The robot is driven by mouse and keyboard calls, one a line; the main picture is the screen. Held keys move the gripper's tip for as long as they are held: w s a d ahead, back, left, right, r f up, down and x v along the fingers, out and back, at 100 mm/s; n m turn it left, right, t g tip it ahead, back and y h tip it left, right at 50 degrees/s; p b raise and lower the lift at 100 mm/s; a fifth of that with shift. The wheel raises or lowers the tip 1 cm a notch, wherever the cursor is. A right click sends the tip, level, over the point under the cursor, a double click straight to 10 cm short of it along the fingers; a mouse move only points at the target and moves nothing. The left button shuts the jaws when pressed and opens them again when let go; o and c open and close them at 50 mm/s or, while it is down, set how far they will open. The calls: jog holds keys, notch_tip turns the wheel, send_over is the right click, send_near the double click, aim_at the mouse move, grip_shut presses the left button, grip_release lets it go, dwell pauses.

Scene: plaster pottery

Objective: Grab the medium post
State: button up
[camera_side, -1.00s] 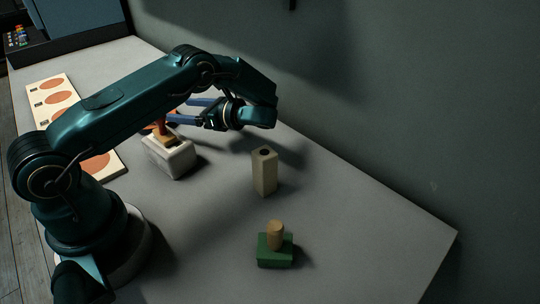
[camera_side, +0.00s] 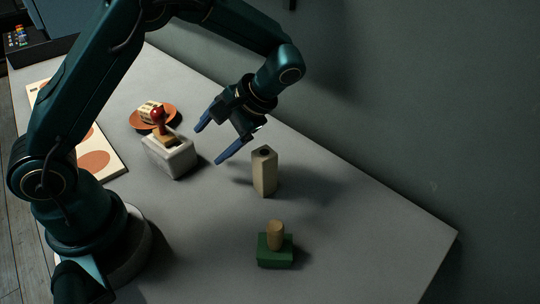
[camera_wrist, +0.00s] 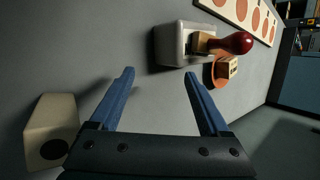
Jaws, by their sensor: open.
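My gripper (camera_side: 210,143) is open and empty, with its blue fingers pointing down-left above the table. It also shows in the wrist view (camera_wrist: 159,75). A tall beige post with a dark round spot on top (camera_side: 264,174) stands upright, right of the fingers and apart from them; it is at lower left in the wrist view (camera_wrist: 48,125). A red-knobbed wooden piece (camera_side: 158,118) sits in a pale block (camera_side: 170,160), left of the fingers. A short wooden cylinder (camera_side: 276,236) stands on a green base (camera_side: 275,257) at the front. I cannot tell which is the medium post.
A wooden block with markings (camera_side: 149,109) rests on an orange disc (camera_side: 170,112) behind the pale block. A board with orange circles (camera_side: 105,150) lies at left, partly hidden by my arm. A wall (camera_side: 420,130) borders the table's far side. The table's right part is clear.

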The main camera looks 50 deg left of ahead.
aim_at(271, 169)
jog(key=s+d+r+n+h, duration=0.1)
jog(key=d+r+h, duration=0.2)
jog(key=d+h, duration=0.45)
jog(key=s+d+r+n+h, duration=0.1)
jog(key=d+r+n+h, duration=0.2)
jog(key=d, duration=0.7)
jog(key=w+a+f+n+h, duration=0.2)
jog(key=a+n+h, duration=0.1)
jog(key=w+a+f+n+t+h, duration=0.1)
jog(key=w+a+f+n+h, duration=0.1)
jog(key=a+n+h, duration=0.1)
jog(key=w+a+f+n+t+h, duration=0.1)
jog(key=w+a+f+n+h, duration=0.1)
jog(key=n, duration=0.3)
jog(key=shift+w+a+f+h, duration=0.1)
jog(key=shift+a+f+h, duration=0.05)
jog(key=shift+a+h, duration=0.25)
jog(key=shift+w+a+f+h, duration=0.1)
jog(key=shift+a+h, duration=0.15)
jog(key=shift+h, duration=0.2)
jog(key=shift+n, duration=0.3)
jog(key=shift+x, duration=2.5)
jog(key=shift+f, duration=0.1)
grip_shut()
